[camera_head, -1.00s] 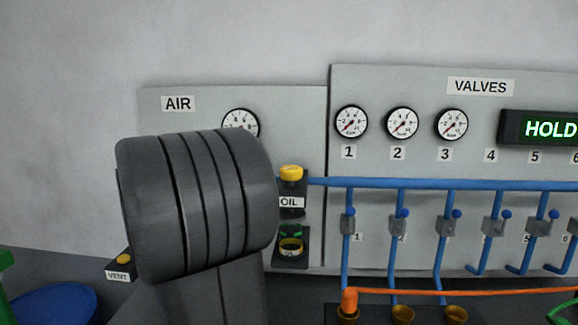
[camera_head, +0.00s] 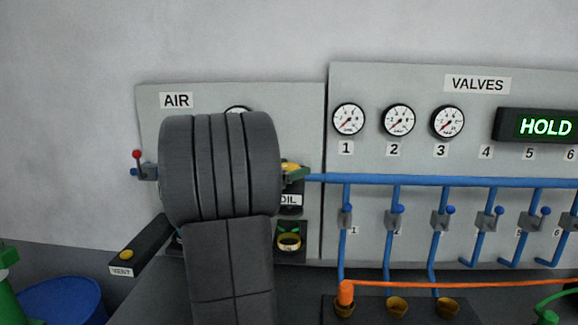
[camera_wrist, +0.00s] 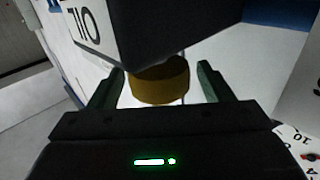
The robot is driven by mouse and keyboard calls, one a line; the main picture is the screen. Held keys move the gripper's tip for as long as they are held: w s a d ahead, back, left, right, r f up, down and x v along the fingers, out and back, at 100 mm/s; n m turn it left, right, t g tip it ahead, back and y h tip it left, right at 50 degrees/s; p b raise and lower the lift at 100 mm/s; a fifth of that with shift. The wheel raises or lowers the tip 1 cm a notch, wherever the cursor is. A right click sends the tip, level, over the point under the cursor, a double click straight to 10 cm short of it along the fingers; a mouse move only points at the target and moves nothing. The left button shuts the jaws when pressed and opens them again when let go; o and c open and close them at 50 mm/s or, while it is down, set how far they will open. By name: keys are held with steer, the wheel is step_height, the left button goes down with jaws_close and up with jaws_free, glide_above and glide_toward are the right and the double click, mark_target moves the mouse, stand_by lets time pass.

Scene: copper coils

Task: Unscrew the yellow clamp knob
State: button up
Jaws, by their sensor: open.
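The yellow knob (camera_head: 290,167) sits on top of the dark block labelled OIL (camera_head: 291,198), just right of my arm in the head view. My arm hides part of this area. A green fingertip of my gripper (camera_head: 296,174) shows at the knob. In the wrist view the knob (camera_wrist: 160,82) stands between the two green fingers of my gripper (camera_wrist: 161,72). The fingers are open, with a gap visible on each side of the knob. The OIL block (camera_wrist: 150,30) appears upside down beyond it.
Under the OIL block is a dark holder with a yellow ring (camera_head: 289,242) and a green part. A blue pipe (camera_head: 400,181) runs right from the block. A red-tipped lever (camera_head: 137,155) and a VENT box with a yellow button (camera_head: 126,254) are at left.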

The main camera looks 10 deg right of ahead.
steer(key=c, duration=1)
steer(key=shift+o, duration=0.2)
steer(key=shift+f+t+b, duration=0.25)
steer(key=shift+t+b, duration=0.05)
steer(key=shift+b, duration=0.85)
